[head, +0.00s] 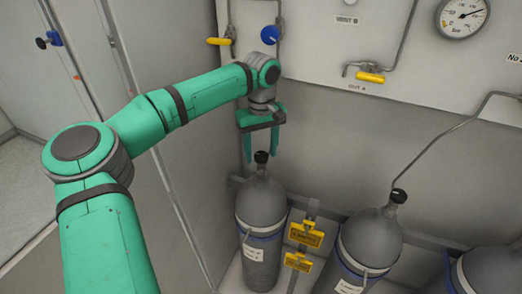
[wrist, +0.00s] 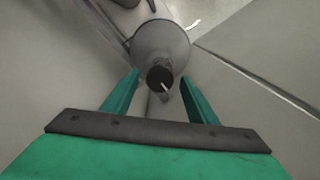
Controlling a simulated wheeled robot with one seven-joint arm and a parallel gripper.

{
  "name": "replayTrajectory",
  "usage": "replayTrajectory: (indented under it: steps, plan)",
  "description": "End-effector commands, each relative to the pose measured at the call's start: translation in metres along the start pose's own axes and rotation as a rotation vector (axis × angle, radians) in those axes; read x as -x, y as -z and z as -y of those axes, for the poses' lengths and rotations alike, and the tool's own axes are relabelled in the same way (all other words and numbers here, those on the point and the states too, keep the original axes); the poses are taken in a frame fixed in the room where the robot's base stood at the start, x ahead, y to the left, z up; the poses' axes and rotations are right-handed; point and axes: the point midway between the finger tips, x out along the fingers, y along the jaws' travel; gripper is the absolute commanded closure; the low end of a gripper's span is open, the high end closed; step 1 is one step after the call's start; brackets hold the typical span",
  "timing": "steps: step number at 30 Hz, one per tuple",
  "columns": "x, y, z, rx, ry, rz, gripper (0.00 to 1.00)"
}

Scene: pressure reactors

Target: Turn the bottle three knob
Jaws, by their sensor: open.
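Three grey gas bottles show in the head view, each cut off or partly hidden. The left bottle (head: 262,205) has a black knob (head: 261,157) on top, and the middle bottle (head: 370,240) has another black knob (head: 397,196). I cannot read the bottle labels to tell which is three. My gripper (head: 260,150) is open and points down over the left bottle, its fingertips on either side of that knob. In the wrist view the knob (wrist: 160,78) lies between the two fingers (wrist: 160,85), with a gap on both sides, above the bottle's grey shoulder (wrist: 160,42).
A rail with yellow tags (head: 306,234) runs between the bottles. The right bottle (head: 492,272) is cut off by the frame. Above, the panel carries yellow-handled valves (head: 370,77), a blue knob (head: 270,34) and a gauge (head: 462,14). A pipe rises from the middle bottle.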

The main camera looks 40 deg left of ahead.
Motion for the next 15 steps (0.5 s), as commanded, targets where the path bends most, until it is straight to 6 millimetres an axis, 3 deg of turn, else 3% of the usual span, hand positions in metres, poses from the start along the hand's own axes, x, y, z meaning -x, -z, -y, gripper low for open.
replayTrajectory:
  steps: [5,15]
  plan:
    - [0.011,0.0,0.0,0.001,0.0,-0.001,0.47]
    - [0.072,0.0,0.0,0.0,0.0,-0.003,0.47]
